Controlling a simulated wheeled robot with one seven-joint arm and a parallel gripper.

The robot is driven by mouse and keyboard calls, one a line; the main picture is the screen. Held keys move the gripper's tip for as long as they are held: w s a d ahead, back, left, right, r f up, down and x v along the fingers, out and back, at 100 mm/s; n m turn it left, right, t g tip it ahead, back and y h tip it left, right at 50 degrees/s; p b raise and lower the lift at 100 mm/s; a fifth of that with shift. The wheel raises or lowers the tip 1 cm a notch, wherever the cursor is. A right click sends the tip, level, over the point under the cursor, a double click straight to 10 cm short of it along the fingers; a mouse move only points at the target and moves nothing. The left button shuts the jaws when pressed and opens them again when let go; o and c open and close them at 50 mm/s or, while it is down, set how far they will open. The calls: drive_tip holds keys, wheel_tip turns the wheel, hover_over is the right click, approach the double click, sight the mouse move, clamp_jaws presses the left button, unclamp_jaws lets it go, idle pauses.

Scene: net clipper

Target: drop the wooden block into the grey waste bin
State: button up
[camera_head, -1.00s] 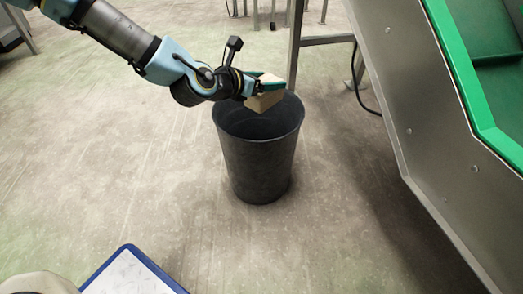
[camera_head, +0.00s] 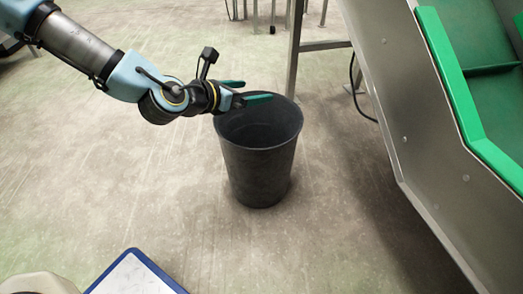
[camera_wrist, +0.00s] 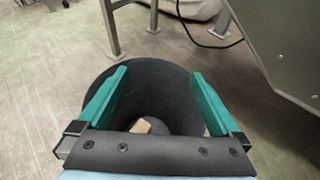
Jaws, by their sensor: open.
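The grey waste bin (camera_head: 258,160) stands upright on the floor in the middle of the head view. In the wrist view the bin (camera_wrist: 155,90) opens wide below my gripper. My gripper (camera_head: 258,90) is open and empty over the left part of the bin's rim, its green fingers apart. The fingers also frame the bin mouth in the wrist view (camera_wrist: 160,85). The wooden block (camera_wrist: 141,127) shows as a small pale piece down inside the bin, partly hidden by my gripper's dark bar. It is hidden in the head view.
A metal machine with a green-edged chute (camera_head: 460,90) stands close on the right. A metal stand leg (camera_head: 295,50) and a black cable (camera_head: 358,90) are behind the bin. A blue-edged white panel (camera_head: 132,275) is at the front. Floor to the left is clear.

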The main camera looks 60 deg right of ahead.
drive_tip(key=p+v, duration=0.1)
drive_tip(key=v, duration=0.3)
drive_tip(key=shift+d, duration=0.1)
idle(0.3)
